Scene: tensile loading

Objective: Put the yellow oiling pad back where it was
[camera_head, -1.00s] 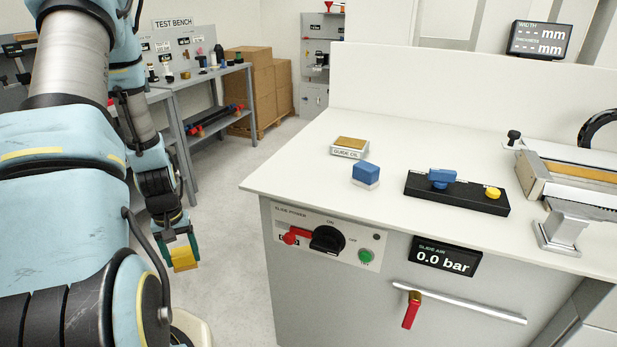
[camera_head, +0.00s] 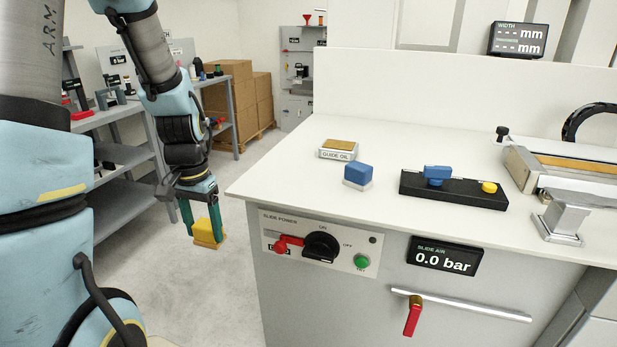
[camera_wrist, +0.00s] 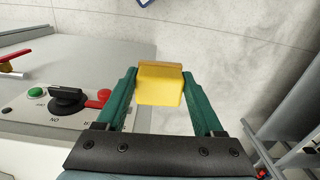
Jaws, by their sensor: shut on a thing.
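The yellow oiling pad (camera_head: 208,232) is a small yellow block with a tan face. My gripper (camera_head: 203,220) is shut on it, with green fingers on both sides. The pad hangs over the floor, left of the white bench. In the wrist view the pad (camera_wrist: 160,85) sits between the two fingertips (camera_wrist: 158,82), its tan edge facing away from the gripper. On the bench top, a white tray labelled GUIDE OIL (camera_head: 337,155) with a brown top stands near the back left. A blue block with a white base (camera_head: 358,175) stands in front of it.
A black holder (camera_head: 455,190) with a blue knob and a yellow knob lies right of the blue block. The bench's left edge (camera_head: 228,192) is close to my gripper. Its front carries the slide power switch (camera_head: 320,246) and a red-handled valve (camera_head: 412,316). Grey shelves (camera_head: 120,160) stand behind left.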

